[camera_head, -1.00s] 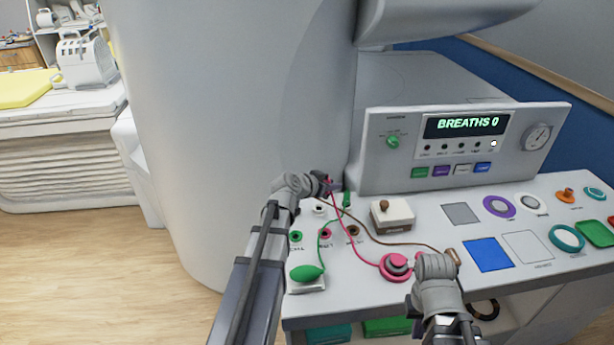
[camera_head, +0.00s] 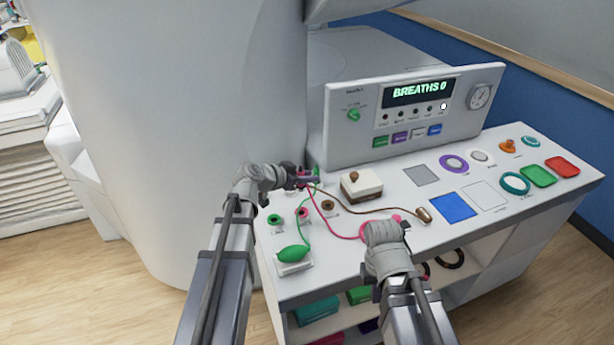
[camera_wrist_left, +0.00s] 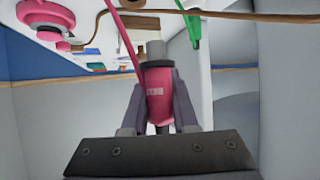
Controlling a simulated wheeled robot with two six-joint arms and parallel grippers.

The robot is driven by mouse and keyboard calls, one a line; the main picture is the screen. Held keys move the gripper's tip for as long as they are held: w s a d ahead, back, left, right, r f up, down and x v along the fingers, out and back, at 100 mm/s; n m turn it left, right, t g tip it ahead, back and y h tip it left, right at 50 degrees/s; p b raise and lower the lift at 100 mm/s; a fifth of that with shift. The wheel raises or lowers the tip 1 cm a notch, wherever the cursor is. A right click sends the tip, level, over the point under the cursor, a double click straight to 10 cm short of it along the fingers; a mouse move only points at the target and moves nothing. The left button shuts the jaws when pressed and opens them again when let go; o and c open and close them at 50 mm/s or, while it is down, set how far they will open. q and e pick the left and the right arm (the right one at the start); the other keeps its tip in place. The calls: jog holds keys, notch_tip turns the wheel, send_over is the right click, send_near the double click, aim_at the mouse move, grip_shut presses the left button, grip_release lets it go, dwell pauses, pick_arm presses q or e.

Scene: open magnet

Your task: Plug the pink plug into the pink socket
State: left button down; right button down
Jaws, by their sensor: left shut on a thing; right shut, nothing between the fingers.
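My left gripper (camera_head: 306,180) is shut on the pink plug (camera_wrist_left: 158,93), which has a grey tip and a pink cord. It holds the plug above the back left of the white tabletop. The pink socket (camera_head: 302,213) is in the row at the tabletop's left, between the green and brown sockets, below and in front of my left gripper in the head view. The pink socket cannot be made out surely in the wrist view. My right gripper (camera_head: 386,240) is shut and empty, and covers most of the round pink base (camera_wrist_left: 45,18) in the head view.
A green plug (camera_wrist_left: 193,27) with a green cord is close to the pink plug. A green bulb (camera_head: 293,254) lies front left. The console (camera_head: 345,150) stands behind.

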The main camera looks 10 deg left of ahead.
pick_arm(q)
jog(key=shift+f+b, duration=3.75)
jog(key=shift+f, duration=0.3)
jog(key=shift+f+b, duration=1.4)
jog(key=shift+b, duration=0.05)
jog(key=c, duration=0.6)
grip_release()
jog(key=p+v, duration=0.3)
jog(key=v, duration=0.3)
jog(key=shift+s+a+r+p, duration=0.2)
jog(key=shift+s+r+p, duration=0.05)
jog(key=shift+r+p, duration=0.05)
jog(key=shift+s+a+r, duration=0.15)
jog(key=shift+s+a, duration=0.15)
jog(key=shift+s, duration=0.1)
